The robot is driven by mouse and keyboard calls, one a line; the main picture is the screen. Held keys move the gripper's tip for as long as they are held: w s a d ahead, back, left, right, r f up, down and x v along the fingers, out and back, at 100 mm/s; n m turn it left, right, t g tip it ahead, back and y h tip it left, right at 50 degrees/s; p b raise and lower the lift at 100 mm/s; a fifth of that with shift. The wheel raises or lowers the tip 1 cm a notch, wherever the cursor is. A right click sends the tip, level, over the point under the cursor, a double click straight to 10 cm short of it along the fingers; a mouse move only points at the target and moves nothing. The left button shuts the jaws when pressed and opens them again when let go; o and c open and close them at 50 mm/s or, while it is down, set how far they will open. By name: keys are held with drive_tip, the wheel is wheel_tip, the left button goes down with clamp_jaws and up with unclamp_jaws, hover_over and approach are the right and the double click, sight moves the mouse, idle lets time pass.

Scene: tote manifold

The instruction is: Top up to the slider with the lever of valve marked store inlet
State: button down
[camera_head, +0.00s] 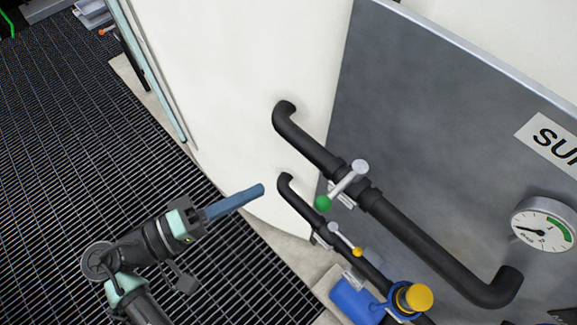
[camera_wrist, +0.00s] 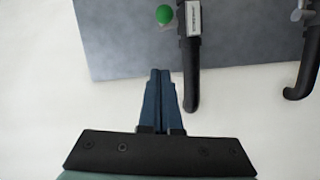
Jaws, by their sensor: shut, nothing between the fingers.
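My gripper (camera_head: 261,189) is shut and empty, left of the pipes; its blue fingers also show in the wrist view (camera_wrist: 160,73). A lever with a green knob (camera_head: 324,203) crosses the upper black pipe (camera_head: 410,232). A lever with a yellow knob (camera_head: 357,252) sits on the thinner lower pipe (camera_head: 300,206). In the wrist view, a green knob (camera_wrist: 164,14) and a white tag (camera_wrist: 193,18) are just beyond the fingertips, apart from them. The tags are too small to read, so I cannot tell which valve is store inlet. I see no slider.
A round gauge (camera_head: 543,222) is on the grey panel (camera_head: 420,110) at right, below a cut-off sign (camera_head: 553,139). A blue unit with a yellow cap (camera_head: 418,297) stands at lower right. The white curved wall (camera_head: 235,80) is behind. Grating floor (camera_head: 60,130) is open at left.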

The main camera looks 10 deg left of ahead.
sight(342, 185)
drive_tip(key=w+d+f+p, duration=0.1)
drive_tip(key=w+d+p, duration=0.2)
drive_tip(key=d, duration=0.7)
drive_tip(key=shift+w+f+p, duration=0.15)
drive_tip(key=shift+w+p, duration=0.05)
drive_tip(key=shift+p, duration=0.5)
drive_tip(key=shift+d, duration=0.1)
drive_tip(key=shift+s+d+n+t+y, duration=0.15)
drive_tip(key=shift+s+n+t+y, duration=0.15)
drive_tip(key=shift+n+y, duration=0.1)
